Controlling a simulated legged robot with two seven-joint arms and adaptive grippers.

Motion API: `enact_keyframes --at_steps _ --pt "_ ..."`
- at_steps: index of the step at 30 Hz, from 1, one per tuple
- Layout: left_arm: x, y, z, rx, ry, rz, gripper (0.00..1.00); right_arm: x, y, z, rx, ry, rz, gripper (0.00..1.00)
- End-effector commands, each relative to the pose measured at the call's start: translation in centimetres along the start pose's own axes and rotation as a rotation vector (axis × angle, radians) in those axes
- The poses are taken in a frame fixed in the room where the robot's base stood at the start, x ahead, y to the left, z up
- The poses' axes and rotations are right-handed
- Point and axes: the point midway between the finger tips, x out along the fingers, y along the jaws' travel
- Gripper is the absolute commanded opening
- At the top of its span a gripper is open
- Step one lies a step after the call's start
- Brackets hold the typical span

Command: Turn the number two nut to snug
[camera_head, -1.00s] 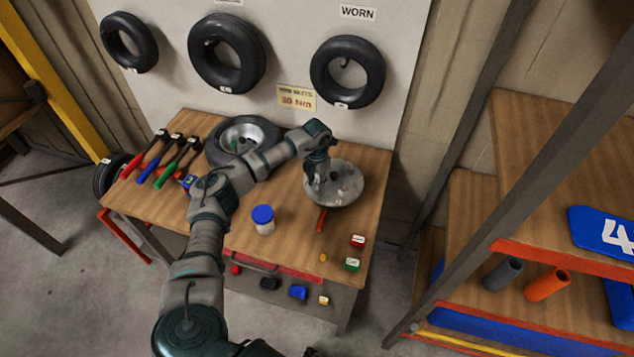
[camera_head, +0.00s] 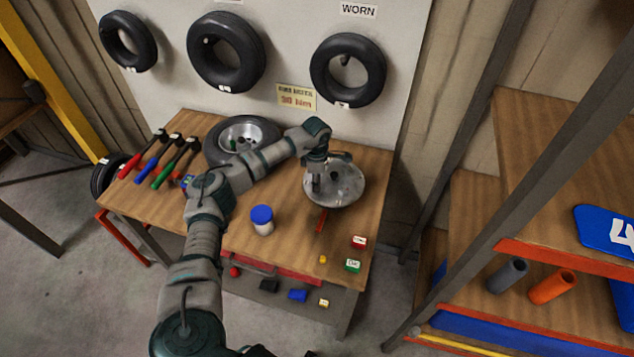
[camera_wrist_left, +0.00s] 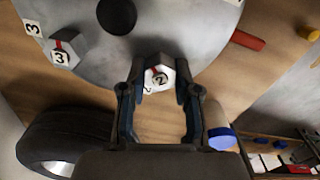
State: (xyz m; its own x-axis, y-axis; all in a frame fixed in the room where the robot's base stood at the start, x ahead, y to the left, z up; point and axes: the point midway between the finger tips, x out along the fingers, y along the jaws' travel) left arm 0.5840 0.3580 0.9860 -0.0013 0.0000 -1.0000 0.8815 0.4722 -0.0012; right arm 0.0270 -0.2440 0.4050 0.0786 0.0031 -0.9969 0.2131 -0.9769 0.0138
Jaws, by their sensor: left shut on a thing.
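The number two nut (camera_wrist_left: 159,77) is a silver hex nut with a white "2" label and a red mark, on the grey round hub plate (camera_head: 347,187). In the left wrist view my left gripper (camera_wrist_left: 159,84) has its fingers on either side of this nut, shut on it. In the head view the left gripper (camera_head: 316,188) points down at the left part of the plate and hides the nut. The number three nut (camera_wrist_left: 63,52) sits farther left on the plate in the wrist view. My right gripper does not show.
A wheel with a tyre (camera_head: 214,148) lies behind the arm. Red, blue and green-handled wrenches (camera_head: 170,165) lie at the bench's left. A blue-lidded jar (camera_head: 262,220) and small red and green blocks (camera_head: 352,265) stand near the front. A red bar (camera_head: 321,221) lies by the plate.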

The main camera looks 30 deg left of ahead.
Motion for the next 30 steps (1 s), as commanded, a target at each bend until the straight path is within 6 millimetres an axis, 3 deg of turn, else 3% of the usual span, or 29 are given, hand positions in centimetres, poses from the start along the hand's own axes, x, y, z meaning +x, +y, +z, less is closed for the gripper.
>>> enact_keyframes --at_steps 20,30 --pt "-0.2 0.3 -0.1 0.593 0.001 0.007 0.0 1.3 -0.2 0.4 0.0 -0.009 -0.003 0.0" --pt "-0.3 0.4 -0.1 0.749 0.001 0.008 0.0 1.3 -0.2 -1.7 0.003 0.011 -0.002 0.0"
